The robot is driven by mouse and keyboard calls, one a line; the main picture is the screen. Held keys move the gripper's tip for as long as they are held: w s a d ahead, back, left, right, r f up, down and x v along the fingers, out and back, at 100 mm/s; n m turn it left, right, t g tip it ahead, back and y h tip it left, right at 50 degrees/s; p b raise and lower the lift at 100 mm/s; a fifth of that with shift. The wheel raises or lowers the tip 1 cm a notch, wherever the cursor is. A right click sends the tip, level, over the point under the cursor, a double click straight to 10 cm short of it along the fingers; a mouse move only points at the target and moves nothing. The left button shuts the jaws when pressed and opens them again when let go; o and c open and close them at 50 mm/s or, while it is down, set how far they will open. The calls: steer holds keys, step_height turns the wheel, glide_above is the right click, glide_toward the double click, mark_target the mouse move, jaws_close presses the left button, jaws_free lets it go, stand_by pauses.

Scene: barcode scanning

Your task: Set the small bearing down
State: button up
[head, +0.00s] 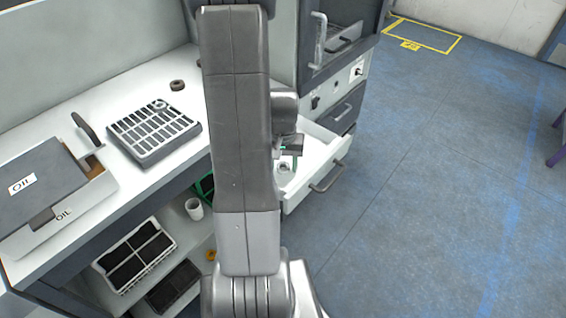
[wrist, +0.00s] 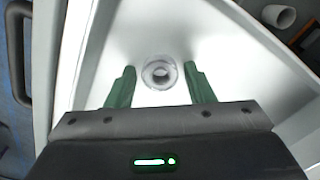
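The small bearing (wrist: 158,73), a silvery ring, lies on the white floor of the open drawer (wrist: 245,75). In the wrist view it sits between the two green fingers of my gripper (wrist: 159,70), with a gap on each side. My gripper is open and appears not to touch it. In the head view my gripper (head: 289,150) is over the open drawer (head: 330,150), partly hidden by my arm. A bit of the bearing (head: 285,167) shows just below it.
On the bench at left are a slotted grey tray (head: 155,132), a dark ring (head: 177,85) and an OIL box (head: 60,195). Below are a white cup (head: 194,209) and a divided crate (head: 135,255).

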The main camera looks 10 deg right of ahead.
mark_target(283, 167)
steer(key=shift+o, duration=0.5)
steer(key=shift+r, duration=0.1)
steer(key=shift+r, duration=0.2)
step_height(283, 167, up, 12)
steer(key=p, duration=0.1)
